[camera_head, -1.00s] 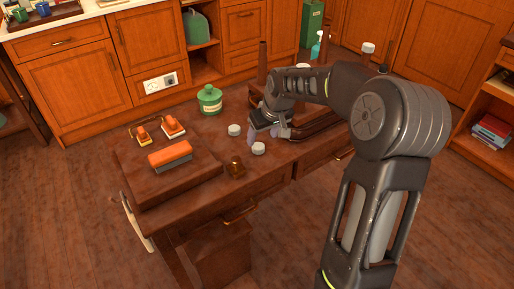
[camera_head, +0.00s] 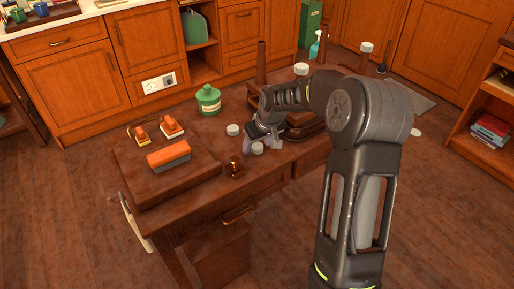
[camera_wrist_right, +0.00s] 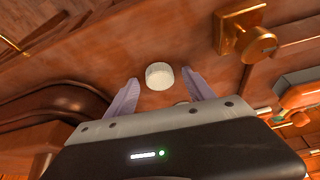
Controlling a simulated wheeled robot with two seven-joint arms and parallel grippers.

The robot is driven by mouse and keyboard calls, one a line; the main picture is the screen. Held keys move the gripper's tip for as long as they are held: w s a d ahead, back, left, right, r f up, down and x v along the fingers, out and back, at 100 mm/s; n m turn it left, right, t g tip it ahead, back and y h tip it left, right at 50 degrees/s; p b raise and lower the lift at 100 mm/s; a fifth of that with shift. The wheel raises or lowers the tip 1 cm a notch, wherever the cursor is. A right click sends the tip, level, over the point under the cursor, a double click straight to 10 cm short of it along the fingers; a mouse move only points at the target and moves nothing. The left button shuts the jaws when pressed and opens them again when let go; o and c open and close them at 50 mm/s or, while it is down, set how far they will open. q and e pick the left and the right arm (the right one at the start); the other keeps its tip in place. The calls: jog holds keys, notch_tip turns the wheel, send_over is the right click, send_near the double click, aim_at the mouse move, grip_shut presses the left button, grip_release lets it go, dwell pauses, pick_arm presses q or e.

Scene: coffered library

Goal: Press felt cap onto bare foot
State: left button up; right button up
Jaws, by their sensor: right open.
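A white felt cap (camera_head: 257,148) lies on the desk just at my right gripper (camera_head: 262,142). In the right wrist view the open gripper (camera_wrist_right: 161,95) has its pale purple fingers on either side of a white cap (camera_wrist_right: 159,75), which sits slightly beyond the fingertips; contact is not visible. A second white cap (camera_head: 233,130) lies farther left on the desk. An upturned piece of furniture has dark legs pointing up. Two legs carry white caps, the near one (camera_head: 301,69) and the far right one (camera_head: 366,47). The back left leg (camera_head: 261,60) ends in a bare foot.
The desk (camera_head: 190,195) holds a green jar (camera_head: 208,100), an orange-topped brush (camera_head: 169,155) on a raised board and two smaller orange tools. A brass-coloured block with a knob (camera_head: 234,168) stands near the front edge, close to my gripper.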

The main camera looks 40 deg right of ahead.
aim_at(258, 147)
jog(key=shift+c, duration=0.3)
grip_shut()
dwell(0.7)
jog(key=shift+r, duration=0.1)
notch_tip(258, 147, up, 10)
jog(key=shift+p, duration=0.3)
dwell(0.7)
